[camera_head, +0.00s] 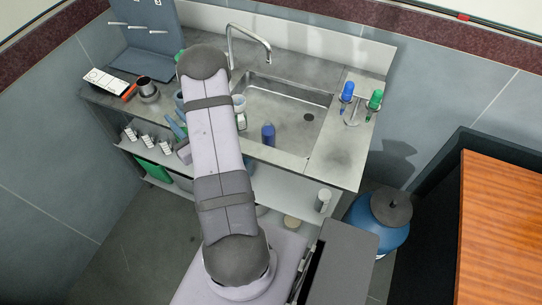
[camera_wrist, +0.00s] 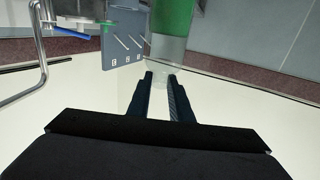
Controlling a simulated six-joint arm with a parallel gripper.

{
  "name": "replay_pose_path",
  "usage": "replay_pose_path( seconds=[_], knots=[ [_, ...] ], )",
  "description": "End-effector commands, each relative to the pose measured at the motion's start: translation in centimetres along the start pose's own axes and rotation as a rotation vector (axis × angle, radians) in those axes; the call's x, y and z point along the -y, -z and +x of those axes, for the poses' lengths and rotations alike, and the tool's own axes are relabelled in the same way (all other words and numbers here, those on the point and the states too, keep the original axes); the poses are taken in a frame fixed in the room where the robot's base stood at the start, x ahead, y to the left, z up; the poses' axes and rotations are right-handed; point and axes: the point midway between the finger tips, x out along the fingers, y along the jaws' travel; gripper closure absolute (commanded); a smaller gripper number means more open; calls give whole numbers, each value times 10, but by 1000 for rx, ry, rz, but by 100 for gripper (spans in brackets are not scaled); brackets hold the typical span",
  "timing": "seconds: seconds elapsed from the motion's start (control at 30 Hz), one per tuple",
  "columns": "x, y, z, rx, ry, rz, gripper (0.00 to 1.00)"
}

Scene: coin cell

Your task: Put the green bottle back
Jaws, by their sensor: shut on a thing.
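The green bottle (camera_wrist: 172,22) is at the top of the wrist view, with a clear, see-through part below the green. My gripper (camera_wrist: 163,78) has its two dark fingers closed on either side of the clear part. The top of the bottle is cut off by the frame. In the head view my arm hides my gripper and most of the bottle; a green sliver shows at the arm's left edge, and I cannot tell if it is the bottle.
A grey pegboard (camera_head: 150,32) with white pegs stands at the back left of the counter. A tap (camera_head: 248,42) arches over the sink (camera_head: 300,92).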

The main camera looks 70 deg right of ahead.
Motion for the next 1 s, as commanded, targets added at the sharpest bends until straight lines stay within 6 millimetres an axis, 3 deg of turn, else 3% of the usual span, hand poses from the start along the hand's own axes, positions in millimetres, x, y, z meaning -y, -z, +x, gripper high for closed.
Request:
replay_pose_path(
  seconds=[0.1, 0.27, 0.5, 0.8, 1.0],
  knots=[
    [-57, -7, -4, -6, -188, -1, 100],
    [-128, -6, -23, -7, -439, 0, 100],
    [-214, -2, -75, -7, -784, 4, 100],
    [-276, -2, -150, -4, -1120, 6, 100],
    [-292, -16, -189, -1, -1280, 7, 100]
  ],
)
